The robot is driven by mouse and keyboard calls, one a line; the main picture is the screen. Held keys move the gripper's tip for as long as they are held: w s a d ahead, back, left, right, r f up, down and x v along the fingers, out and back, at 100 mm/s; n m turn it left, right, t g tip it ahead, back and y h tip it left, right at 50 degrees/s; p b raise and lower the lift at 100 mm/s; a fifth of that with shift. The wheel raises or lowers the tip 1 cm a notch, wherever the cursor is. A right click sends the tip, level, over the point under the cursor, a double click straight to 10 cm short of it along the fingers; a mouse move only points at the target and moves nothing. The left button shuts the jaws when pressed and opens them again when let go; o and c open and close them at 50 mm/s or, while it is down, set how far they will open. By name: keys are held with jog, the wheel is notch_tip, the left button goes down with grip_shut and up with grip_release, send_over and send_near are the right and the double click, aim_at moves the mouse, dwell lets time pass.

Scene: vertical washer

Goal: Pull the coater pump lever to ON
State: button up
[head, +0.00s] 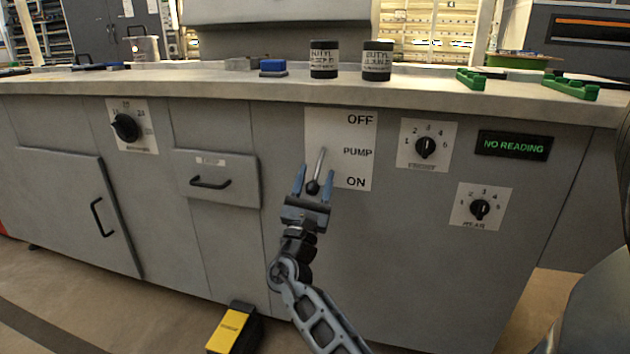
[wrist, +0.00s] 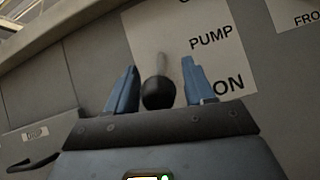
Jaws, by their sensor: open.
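The pump lever (head: 319,165) is a thin grey rod with a black ball knob, which also shows in the wrist view (wrist: 158,93). It sticks out from a white plate (head: 340,124) marked OFF at the top, PUMP in the middle and ON at the bottom. The rod meets the plate near the PUMP level. My gripper (head: 314,172) is open, with one blue finger on each side of the knob. In the wrist view, gaps show between the knob and both fingers (wrist: 160,80). How far the lever is tilted is hard to tell.
Right of the plate are two dials (head: 425,146) (head: 480,208) and a NO READING display (head: 514,145). A drawer (head: 217,178) with a handle is to the left. Two black jars (head: 323,60) (head: 377,60) stand on the countertop above. A yellow-and-black pedal (head: 234,328) is on the floor.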

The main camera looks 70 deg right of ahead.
jog(key=p+v, duration=0.1)
jog(key=v, duration=0.6)
jog(key=shift+a+f, duration=0.25)
jog(key=shift+a, duration=0.1)
jog(key=shift+f, duration=0.1)
